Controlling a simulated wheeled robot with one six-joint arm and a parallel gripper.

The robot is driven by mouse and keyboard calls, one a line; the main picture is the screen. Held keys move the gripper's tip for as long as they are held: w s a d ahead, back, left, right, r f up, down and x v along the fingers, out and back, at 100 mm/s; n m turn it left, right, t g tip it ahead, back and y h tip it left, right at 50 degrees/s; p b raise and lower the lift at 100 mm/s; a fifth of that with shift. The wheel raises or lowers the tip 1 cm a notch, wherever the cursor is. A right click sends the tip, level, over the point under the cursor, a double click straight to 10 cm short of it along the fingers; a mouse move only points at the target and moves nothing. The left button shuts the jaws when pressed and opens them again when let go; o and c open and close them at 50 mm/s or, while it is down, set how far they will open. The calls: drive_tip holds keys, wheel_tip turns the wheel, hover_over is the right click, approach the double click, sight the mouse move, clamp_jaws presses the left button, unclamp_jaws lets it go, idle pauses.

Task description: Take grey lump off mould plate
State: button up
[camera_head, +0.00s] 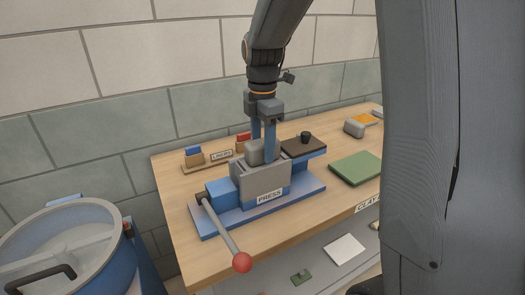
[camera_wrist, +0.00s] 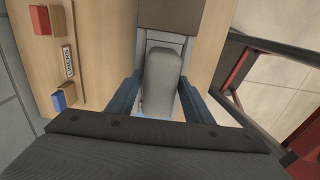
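A grey lump (camera_head: 255,153) with rounded edges sits on top of the grey mould box (camera_head: 262,183) of the blue press labelled PRESS. In the wrist view the lump (camera_wrist: 162,75) lies lengthwise between my two blue fingers. My gripper (camera_head: 264,150) points down and straddles the lump, one finger on each side. In the wrist view my gripper (camera_wrist: 160,90) shows a narrow gap at the left finger; the right finger is very close to the lump or touching it. The mould plate under the lump is mostly hidden.
A lever with a red knob (camera_head: 242,262) sticks out at the press's front left. A dark plate with a black knob (camera_head: 305,138) sits at its right end. A second grey lump (camera_head: 354,128) and a green mat (camera_head: 357,168) lie to the right. The LINERS holder (camera_head: 196,160) stands behind.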

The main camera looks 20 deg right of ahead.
clamp_jaws()
drive_tip(key=shift+r, duration=0.1)
